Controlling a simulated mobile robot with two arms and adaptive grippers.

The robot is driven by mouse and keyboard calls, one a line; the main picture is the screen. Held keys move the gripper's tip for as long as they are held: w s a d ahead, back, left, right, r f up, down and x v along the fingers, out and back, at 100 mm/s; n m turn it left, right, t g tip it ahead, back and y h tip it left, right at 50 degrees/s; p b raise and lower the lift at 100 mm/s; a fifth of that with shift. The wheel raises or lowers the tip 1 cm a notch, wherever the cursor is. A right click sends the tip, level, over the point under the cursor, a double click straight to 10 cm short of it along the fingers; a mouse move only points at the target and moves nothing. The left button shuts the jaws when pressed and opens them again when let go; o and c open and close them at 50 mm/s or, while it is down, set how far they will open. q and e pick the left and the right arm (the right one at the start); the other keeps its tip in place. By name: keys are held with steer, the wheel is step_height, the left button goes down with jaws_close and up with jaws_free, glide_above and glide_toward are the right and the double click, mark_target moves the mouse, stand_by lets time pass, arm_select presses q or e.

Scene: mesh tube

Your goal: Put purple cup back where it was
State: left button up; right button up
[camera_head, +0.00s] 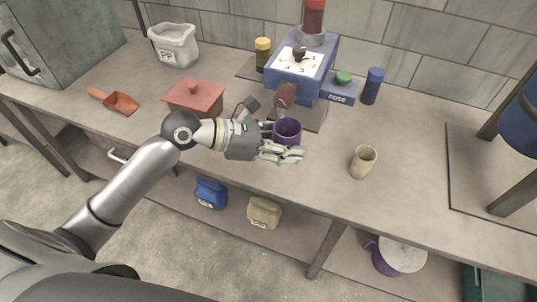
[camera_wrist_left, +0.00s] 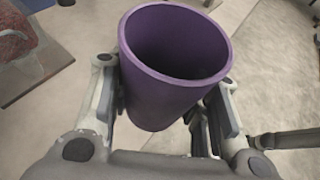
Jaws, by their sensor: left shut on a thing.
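The purple cup (camera_head: 288,131) is upright with its open mouth facing up, near the front of the blue machine (camera_head: 300,80). My left gripper (camera_head: 281,145) is shut on the cup, with its fingers on both sides of it. In the left wrist view the purple cup (camera_wrist_left: 172,65) fills the middle between the fingers of my left gripper (camera_wrist_left: 165,110), and its inside looks empty. I cannot tell whether the cup's base touches the bench or hangs over it. My right gripper does not show.
A beige cup (camera_head: 362,162) stands to the right on the bench (camera_head: 410,190). A red-lidded box (camera_head: 194,96) and an orange scoop (camera_head: 115,101) lie left. A blue cylinder (camera_head: 372,86) and a yellow-capped jar (camera_head: 263,53) flank the machine.

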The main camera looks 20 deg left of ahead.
arm_select(q)
steer(key=s+b+x, duration=0.1)
steer(key=b+x, duration=0.1)
steer(key=x, duration=0.5)
steer(key=shift+m+g, duration=0.3)
steer(key=shift+g, duration=0.1)
steer(key=w+a+f, duration=0.2)
steer(key=a+f, duration=0.1)
steer(key=w+a+f+b, duration=0.1)
steer(key=w+a+f, duration=0.2)
steer(key=w+a+f+b, duration=0.1)
steer(key=w+a+f, duration=0.2)
steer(key=shift+a+f, duration=0.2)
steer(key=shift+a, duration=0.1)
steer(key=shift+w+a+f, duration=0.4)
steer(key=shift+a+f, duration=0.1)
steer(key=shift+f, duration=1.8)
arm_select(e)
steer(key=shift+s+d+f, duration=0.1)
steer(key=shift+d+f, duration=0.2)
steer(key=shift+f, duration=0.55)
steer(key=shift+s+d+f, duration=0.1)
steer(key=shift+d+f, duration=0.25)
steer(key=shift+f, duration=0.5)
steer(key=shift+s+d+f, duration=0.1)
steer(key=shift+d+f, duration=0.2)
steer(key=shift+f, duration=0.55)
